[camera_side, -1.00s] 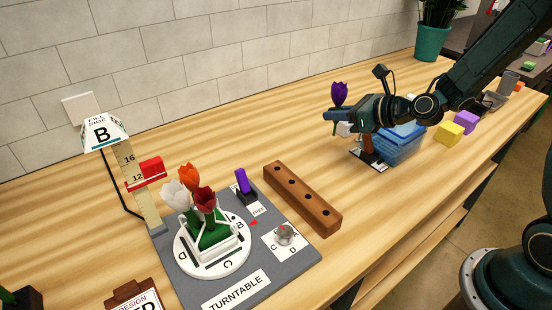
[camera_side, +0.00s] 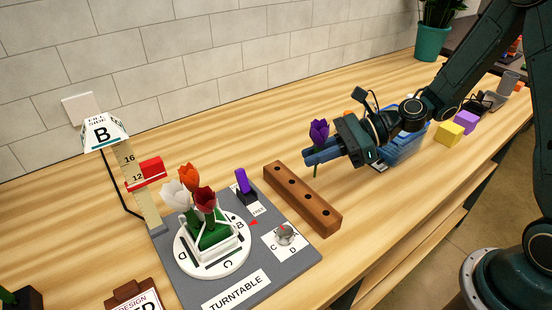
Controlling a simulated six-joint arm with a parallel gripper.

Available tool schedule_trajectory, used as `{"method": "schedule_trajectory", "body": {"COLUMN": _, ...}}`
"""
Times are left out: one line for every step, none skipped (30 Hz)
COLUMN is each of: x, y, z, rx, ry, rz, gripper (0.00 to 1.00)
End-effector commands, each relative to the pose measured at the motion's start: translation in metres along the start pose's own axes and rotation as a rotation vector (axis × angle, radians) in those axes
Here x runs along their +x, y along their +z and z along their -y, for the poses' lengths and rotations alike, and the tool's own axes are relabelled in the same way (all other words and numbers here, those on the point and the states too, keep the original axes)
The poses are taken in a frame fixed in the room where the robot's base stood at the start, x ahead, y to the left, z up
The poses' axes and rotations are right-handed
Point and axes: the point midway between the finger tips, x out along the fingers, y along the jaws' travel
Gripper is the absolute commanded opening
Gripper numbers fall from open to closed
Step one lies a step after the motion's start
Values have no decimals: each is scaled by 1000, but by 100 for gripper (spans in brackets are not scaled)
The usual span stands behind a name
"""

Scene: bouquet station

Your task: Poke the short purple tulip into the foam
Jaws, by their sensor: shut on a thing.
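A purple tulip (camera_side: 319,131) is held upright in my gripper (camera_side: 312,158), which is shut on its stem just below the bloom. A short piece of green stem shows below the fingers. My gripper is in the air above and behind the wooden block. The white foam holder (camera_side: 212,252) sits on the round white turntable (camera_side: 186,262) at the lower left. Green foam (camera_side: 213,234) shows inside it. White, orange and dark red tulips (camera_side: 206,199) stand in it and hide part of the foam.
An empty wooden block with several holes (camera_side: 302,199) lies between my gripper and the turntable. A height post with a red marker (camera_side: 147,172) and a "B" sign (camera_side: 101,132) stand behind the turntable. A grey knob (camera_side: 285,233) and purple lever (camera_side: 242,181) are on the base. A blue bin (camera_side: 407,147) is behind my gripper.

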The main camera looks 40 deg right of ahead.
Motion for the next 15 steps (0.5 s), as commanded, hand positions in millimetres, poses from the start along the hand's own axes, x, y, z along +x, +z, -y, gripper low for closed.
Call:
{"method": "schedule_trajectory", "body": {"x": 2, "y": 2, "z": -9, "rx": -22, "ry": 52, "rz": 0, "gripper": 0}}
{"method": "schedule_trajectory", "body": {"x": 2, "y": 3, "z": -14, "rx": -35, "ry": 83, "rz": 1, "gripper": 0}}
{"method": "schedule_trajectory", "body": {"x": 2, "y": 4, "z": -21, "rx": -52, "ry": 123, "rz": 1, "gripper": 0}}
{"method": "schedule_trajectory", "body": {"x": 3, "y": 5, "z": -26, "rx": -64, "ry": 154, "rz": 0, "gripper": 0}}
{"method": "schedule_trajectory", "body": {"x": 2, "y": 6, "z": -32, "rx": -77, "ry": 184, "rz": 0, "gripper": 0}}
{"method": "schedule_trajectory", "body": {"x": 2, "y": 7, "z": -38, "rx": -95, "ry": 225, "rz": 1, "gripper": 0}}
{"method": "schedule_trajectory", "body": {"x": 2, "y": 8, "z": -43, "rx": -107, "ry": 255, "rz": 0, "gripper": 0}}
{"method": "schedule_trajectory", "body": {"x": 1, "y": 9, "z": -48, "rx": -119, "ry": 284, "rz": 0, "gripper": 0}}
{"method": "schedule_trajectory", "body": {"x": 0, "y": 10, "z": -54, "rx": -134, "ry": 321, "rz": 0, "gripper": 0}}
{"method": "schedule_trajectory", "body": {"x": -1, "y": 11, "z": -59, "rx": -145, "ry": 347, "rz": 1, "gripper": 0}}
{"method": "schedule_trajectory", "body": {"x": -2, "y": 11, "z": -62, "rx": -155, "ry": 371, "rz": 0, "gripper": 0}}
{"method": "schedule_trajectory", "body": {"x": -3, "y": 12, "z": -67, "rx": -167, "ry": 401, "rz": 0, "gripper": 0}}
{"method": "schedule_trajectory", "body": {"x": -4, "y": 12, "z": -70, "rx": -176, "ry": 423, "rz": 0, "gripper": 0}}
{"method": "schedule_trajectory", "body": {"x": -5, "y": 13, "z": -74, "rx": -184, "ry": 442, "rz": 0, "gripper": 0}}
{"method": "schedule_trajectory", "body": {"x": -6, "y": 13, "z": -77, "rx": -193, "ry": 464, "rz": 1, "gripper": 0}}
